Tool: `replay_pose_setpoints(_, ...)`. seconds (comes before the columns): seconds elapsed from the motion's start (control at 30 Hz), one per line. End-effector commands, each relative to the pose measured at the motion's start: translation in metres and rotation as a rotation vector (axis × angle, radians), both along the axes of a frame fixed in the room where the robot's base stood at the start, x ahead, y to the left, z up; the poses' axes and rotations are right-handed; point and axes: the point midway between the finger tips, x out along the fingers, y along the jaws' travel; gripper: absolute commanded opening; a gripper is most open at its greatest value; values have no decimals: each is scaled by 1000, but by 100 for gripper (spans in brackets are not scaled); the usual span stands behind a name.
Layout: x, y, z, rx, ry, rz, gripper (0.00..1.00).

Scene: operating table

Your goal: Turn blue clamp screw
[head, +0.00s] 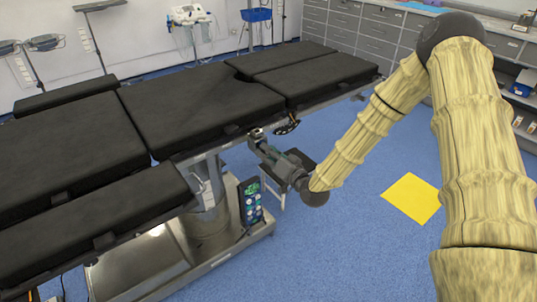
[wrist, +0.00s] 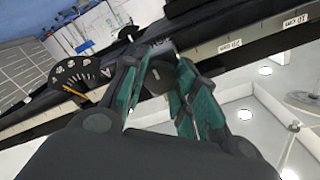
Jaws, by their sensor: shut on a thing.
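The black operating table (head: 200,98) has a metal side rail. My gripper (head: 258,140) reaches up to this rail from the front. In the wrist view my gripper (wrist: 160,72) has its teal-padded fingers on both sides of a dark grey clamp screw (wrist: 158,80) below the rail and is shut on it. The screw's colour looks dark grey here; I see no clear blue on it. The fingers hide part of it, and its turn angle cannot be told. In the head view my gripper largely covers it.
A black dial plate (wrist: 82,78) with white marks and an orange pointer sits left of the fingers. A rail scale (wrist: 245,40) runs to the right. The table column (head: 208,190) and a control pendant (head: 250,200) stand left of my gripper. Blue floor with a yellow mat (head: 412,198) is open at right.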

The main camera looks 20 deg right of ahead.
Motion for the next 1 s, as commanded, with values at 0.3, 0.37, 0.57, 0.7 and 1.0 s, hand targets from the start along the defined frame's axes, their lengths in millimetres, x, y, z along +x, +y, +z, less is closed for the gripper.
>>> replay_pose_setpoints(0.3,-3,1,-4,205,82,2,5)
replay_pose_setpoints(0.37,-2,1,-4,231,91,3,5)
replay_pose_setpoints(0.57,-3,1,-4,291,114,3,5)
replay_pose_setpoints(0.7,-3,2,-4,308,121,3,5)
replay_pose_setpoints(1.0,-3,2,-4,314,123,5,5)
